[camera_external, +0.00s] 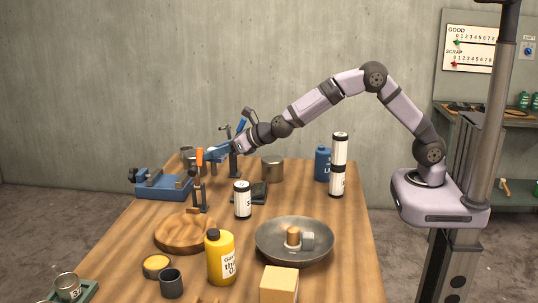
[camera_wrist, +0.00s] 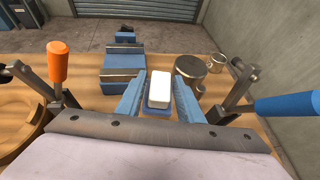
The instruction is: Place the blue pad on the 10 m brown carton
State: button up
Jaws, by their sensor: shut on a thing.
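My gripper (camera_external: 217,153) is at the far end of the table, raised beside the clamps. In the wrist view its two blue fingers (camera_wrist: 159,86) are closed on a small block with a white top (camera_wrist: 159,89) and a blue lower part (camera_wrist: 158,104). It seems to be the blue pad, but I cannot tell for certain. In the external view the held thing cannot be told apart from the blue fingers. A tan-brown carton (camera_external: 279,284) stands at the near edge of the table, far from my gripper. I cannot read any length on it.
Clamps with an orange handle (camera_external: 199,157) and a blue handle (camera_wrist: 288,105) stand close on both sides. A blue vise (camera_external: 163,187) is at left. A metal bowl (camera_external: 268,249), yellow bottle (camera_external: 220,259), white cylinder (camera_external: 242,201) and stacked white cylinders (camera_external: 338,165) stand around the table.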

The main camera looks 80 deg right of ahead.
jog(key=s+a+r+h, duration=0.15)
jog(key=s+a, duration=0.35)
jog(key=a, duration=0.6)
notch_tip(320, 180, up, 7)
jog(key=n+y+p, duration=0.7)
jog(key=y, duration=0.2)
send_over(278, 277)
jog(key=shift+g, duration=0.4)
jog(key=shift+f+p, duration=0.9)
jog(key=shift+f, duration=4.05)
jog(key=shift+f+b, duration=0.2)
jog(key=shift+b, duration=0.15)
jog(key=o, duration=1)
jog(key=shift+o, duration=0.2)
jog(key=shift+r, duration=0.15)
